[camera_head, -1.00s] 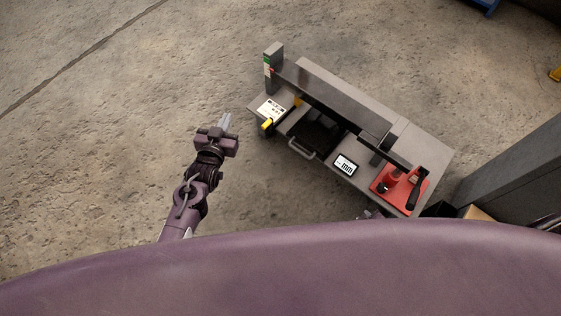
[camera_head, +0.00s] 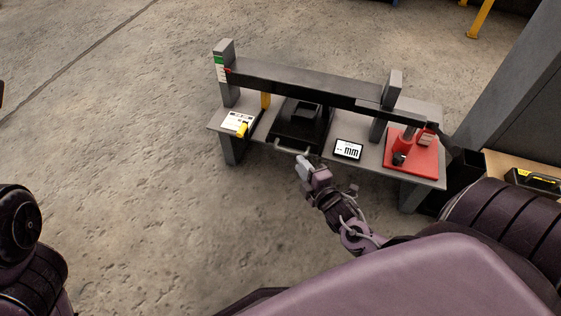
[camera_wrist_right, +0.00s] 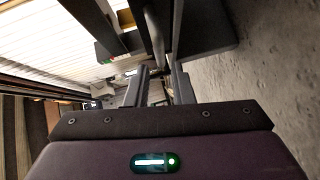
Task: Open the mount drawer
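The mount drawer is the dark unit (camera_head: 296,127) in the middle of the grey bench, with a pale bar handle (camera_head: 290,149) at the bench's front edge. The drawer looks closed. My right gripper (camera_head: 302,166) is just in front of the handle, near its right end. In the right wrist view its two fingers (camera_wrist_right: 157,85) are apart with nothing between them, and a grey bar (camera_wrist_right: 153,35), seemingly the handle, lies beyond the fingertips. I cannot tell whether they touch. My left gripper is out of view; only a dark part of that arm shows at the left edge.
The bench (camera_head: 375,157) carries a mm display (camera_head: 348,149), a red base with a lever (camera_head: 411,152), a white card (camera_head: 238,121) with a yellow piece (camera_head: 243,129), and a long dark beam (camera_head: 305,82) above the drawer. Floor left of the bench is clear.

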